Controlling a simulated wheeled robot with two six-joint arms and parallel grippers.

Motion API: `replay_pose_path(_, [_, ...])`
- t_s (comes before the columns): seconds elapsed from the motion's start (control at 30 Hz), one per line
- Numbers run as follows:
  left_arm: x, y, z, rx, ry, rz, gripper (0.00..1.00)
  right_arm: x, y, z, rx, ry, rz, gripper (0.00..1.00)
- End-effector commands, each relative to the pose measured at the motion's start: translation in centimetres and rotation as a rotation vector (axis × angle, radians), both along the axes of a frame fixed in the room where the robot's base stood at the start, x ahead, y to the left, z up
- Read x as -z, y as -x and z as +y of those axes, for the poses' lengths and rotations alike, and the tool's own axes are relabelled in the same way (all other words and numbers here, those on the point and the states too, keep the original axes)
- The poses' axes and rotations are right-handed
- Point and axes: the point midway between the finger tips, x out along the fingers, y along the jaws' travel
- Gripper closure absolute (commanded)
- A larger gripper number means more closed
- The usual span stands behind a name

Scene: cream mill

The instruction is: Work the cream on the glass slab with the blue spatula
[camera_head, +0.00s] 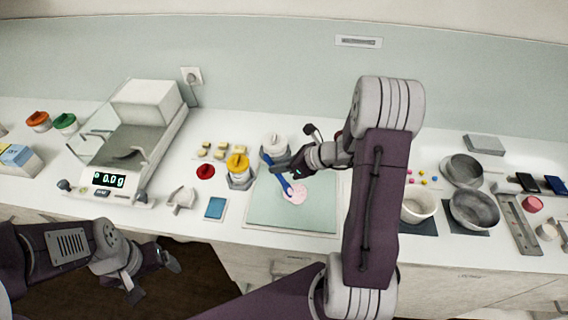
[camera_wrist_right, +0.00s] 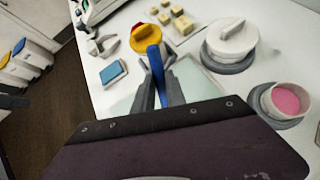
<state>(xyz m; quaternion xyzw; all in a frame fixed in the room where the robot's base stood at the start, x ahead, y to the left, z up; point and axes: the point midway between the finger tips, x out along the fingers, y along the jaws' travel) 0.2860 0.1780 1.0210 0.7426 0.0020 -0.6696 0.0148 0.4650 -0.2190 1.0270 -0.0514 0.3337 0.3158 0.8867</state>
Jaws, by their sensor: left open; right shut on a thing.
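The glass slab (camera_head: 310,219) is a pale green sheet on the white counter in the head view. A round patch of pink cream (camera_head: 299,193) lies on its upper part. My right gripper (camera_head: 288,174) is shut on the blue spatula (camera_head: 285,186), whose lower end meets the cream's left edge. The spatula's handle (camera_wrist_right: 154,62) also rises between the fingers in the right wrist view, where the slab shows partly and the cream on it is hidden. My left gripper (camera_head: 152,279) is open and empty, low at the left, in front of the counter and away from the slab.
A yellow-lidded jar (camera_head: 239,168) and a white-lidded jar (camera_head: 274,146) stand close behind the slab. A blue square (camera_head: 215,208) lies left of it. A scale (camera_head: 110,181) stands further left. A white mortar (camera_head: 418,205) and metal bowls (camera_head: 474,208) are at the right.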

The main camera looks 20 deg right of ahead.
Motion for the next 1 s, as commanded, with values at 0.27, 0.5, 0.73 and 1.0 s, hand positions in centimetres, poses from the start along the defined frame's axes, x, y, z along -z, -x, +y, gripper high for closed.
replay_pose_path(0.27, [0.6,0.0,0.0,0.0,0.0,0.0,0.17,0.1,0.6,1.0,0.0,0.0,0.002,1.0])
replay_pose_path(0.5, [-0.6,0.0,0.0,0.0,0.0,0.0,0.17,-0.2,-0.3,-0.7,0.001,0.0,0.003,1.0])
replay_pose_path(0.73, [-1.5,0.0,0.0,0.0,0.0,0.0,0.17,-0.2,-1.4,-2.6,0.001,0.0,0.001,1.0])
replay_pose_path(1.0, [-1.3,0.0,0.0,0.0,0.0,0.0,0.17,0.0,-1.5,-2.8,0.0,-0.001,0.002,1.0])
